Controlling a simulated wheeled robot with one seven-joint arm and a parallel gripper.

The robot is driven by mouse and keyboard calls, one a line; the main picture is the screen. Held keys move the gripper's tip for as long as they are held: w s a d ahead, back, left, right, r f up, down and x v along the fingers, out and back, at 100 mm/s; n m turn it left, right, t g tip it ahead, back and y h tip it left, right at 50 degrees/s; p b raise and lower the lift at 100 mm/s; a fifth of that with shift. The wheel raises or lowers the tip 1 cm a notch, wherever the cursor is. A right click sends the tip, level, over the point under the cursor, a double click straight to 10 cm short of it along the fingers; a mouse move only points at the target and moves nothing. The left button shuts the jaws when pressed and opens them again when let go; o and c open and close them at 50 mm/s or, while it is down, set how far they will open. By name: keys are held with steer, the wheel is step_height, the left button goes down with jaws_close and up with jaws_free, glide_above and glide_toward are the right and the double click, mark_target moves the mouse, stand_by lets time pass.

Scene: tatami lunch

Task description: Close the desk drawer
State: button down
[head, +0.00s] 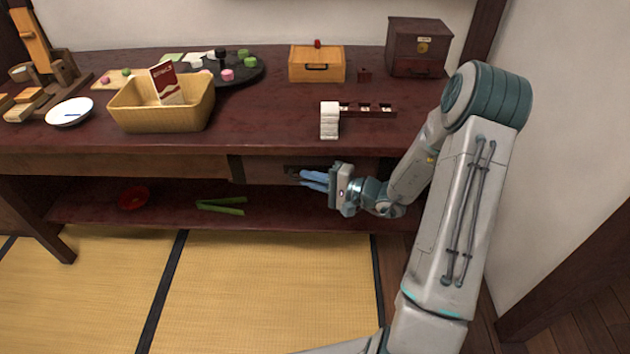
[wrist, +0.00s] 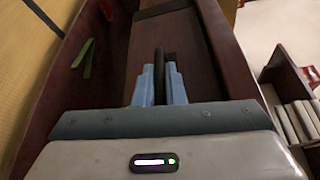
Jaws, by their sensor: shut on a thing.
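The desk (head: 270,120) is dark red-brown wood and runs across the head view. Its drawer (head: 262,169) is below the top, right of the middle; its front looks about level with the desk's front edge, and I cannot tell if a small gap is left. My gripper (head: 302,177) is in front of the drawer with its blue fingers shut on the dark drawer handle (head: 293,171). In the wrist view, the handle (wrist: 159,65) stands between the two blue fingers of my gripper (wrist: 160,85).
On the desk are a yellow basket (head: 150,118), a black tray (head: 255,74), a small wooden box (head: 316,68) and a dark chest (head: 416,50). The lower shelf (head: 170,213) holds a red bowl (head: 133,198) and green sticks (head: 222,206). Tatami floor (head: 270,270) in front is clear.

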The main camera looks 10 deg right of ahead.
steer(key=c, duration=1.5)
jaws_free()
steer(key=shift+w+d, duration=0.1)
steer(key=shift+w, duration=0.2)
steer(key=p+v, duration=0.2)
steer(key=v, duration=1.2)
steer(key=s+a+r+n+g+h+p, duration=0.25)
steer(key=s+a+r+g+p, duration=0.3)
steer(key=r, duration=0.35)
steer(key=s+a+r+n+g+h+p, duration=0.2)
steer(key=s+a+r+n+g+p, duration=0.3)
steer(key=r, duration=0.4)
steer(key=s+r+t+h+p, duration=0.1)
steer(key=s+r+h+p, duration=0.1)
steer(key=r, duration=0.4)
steer(key=s+d+r+n+t+h+p, duration=0.1)
steer(key=s+r+h+p, duration=0.1)
steer(key=r+h+p, duration=0.2)
steer(key=s+r+t+h+p, duration=0.1)
steer(key=s+r+h+p, duration=0.1)
steer(key=r+p, duration=0.5)
step_height(320, 180, up, 3)
steer(key=shift+s+d+r+h, duration=0.1)
steer(key=shift+s+d+h, duration=0.2)
steer(key=shift+h, duration=0.45)
